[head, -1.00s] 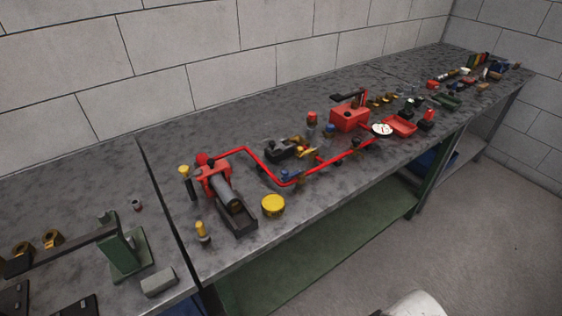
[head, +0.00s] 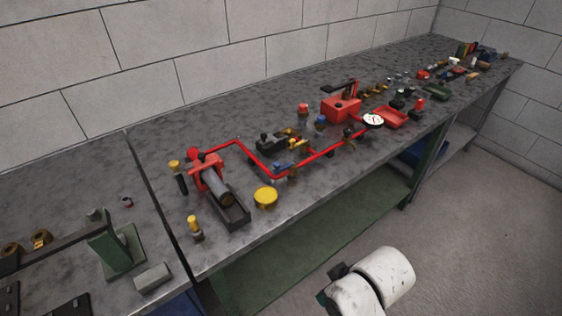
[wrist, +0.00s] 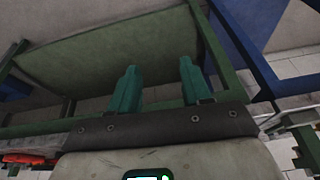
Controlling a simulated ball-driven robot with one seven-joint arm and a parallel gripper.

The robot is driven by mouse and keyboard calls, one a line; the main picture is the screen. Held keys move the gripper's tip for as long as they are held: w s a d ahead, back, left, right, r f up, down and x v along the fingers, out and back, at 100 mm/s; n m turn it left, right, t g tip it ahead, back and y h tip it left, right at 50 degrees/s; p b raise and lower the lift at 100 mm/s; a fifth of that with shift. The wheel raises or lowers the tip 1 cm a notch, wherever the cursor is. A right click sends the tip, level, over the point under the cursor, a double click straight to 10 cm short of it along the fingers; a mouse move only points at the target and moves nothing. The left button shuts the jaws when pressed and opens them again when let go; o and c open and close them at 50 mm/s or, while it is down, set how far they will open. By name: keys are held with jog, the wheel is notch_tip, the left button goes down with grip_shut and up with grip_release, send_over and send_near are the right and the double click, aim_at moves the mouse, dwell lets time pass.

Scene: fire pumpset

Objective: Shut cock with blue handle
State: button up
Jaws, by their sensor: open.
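The red pipe (head: 257,160) runs across the grey bench top in the head view. A small blue handle (head: 281,168) sits on its lower bend, left of a brassy fitting; it is too small to tell its exact angle. My gripper (wrist: 158,66) shows in the wrist view with two teal fingers apart and nothing between them. It faces a green frame and panel, apparently the bench's underside structure. The blue handle is not in the wrist view. In the head view my white arm is low in front of the bench, apart from the pipe.
A red clamp with a grey cylinder (head: 217,190) and a yellow round cap (head: 265,196) stand left of the handle. A black valve-like block (head: 272,143) is behind it. A red box (head: 341,109) and a white gauge (head: 373,120) are right. The floor (head: 470,220) in front is clear.

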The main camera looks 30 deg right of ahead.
aim_at(277, 163)
jog(key=w+r+n, duration=0.1)
jog(key=w+r, duration=0.1)
jog(key=w, duration=0.5)
jog(key=w+r+n+y, duration=0.1)
jog(key=w+r+n, duration=0.1)
jog(key=w, duration=0.6)
jog(key=w+d+r+n+y, duration=0.1)
jog(key=w+r+n, duration=0.1)
jog(key=w, duration=0.5)
jog(key=shift+w+r, duration=0.2)
jog(key=shift+r, duration=0.35)
jog(key=w+d+r+n+y, duration=0.1)
jog(key=w+d+r+n, duration=0.3)
jog(key=w+d+r, duration=0.7)
jog(key=shift+n+g, duration=0.3)
jog(key=shift+g, duration=0.1)
jog(key=a+f, duration=0.1)
jog(key=f, duration=0.1)
jog(key=a+f, duration=0.2)
jog(key=f, duration=0.1)
jog(key=a+f+p, duration=0.1)
jog(key=f, duration=0.2)
jog(key=shift+w+a+f, duration=0.1)
jog(key=shift+w+a, duration=0.2)
jog(key=shift+w, duration=0.1)
grip_shut()
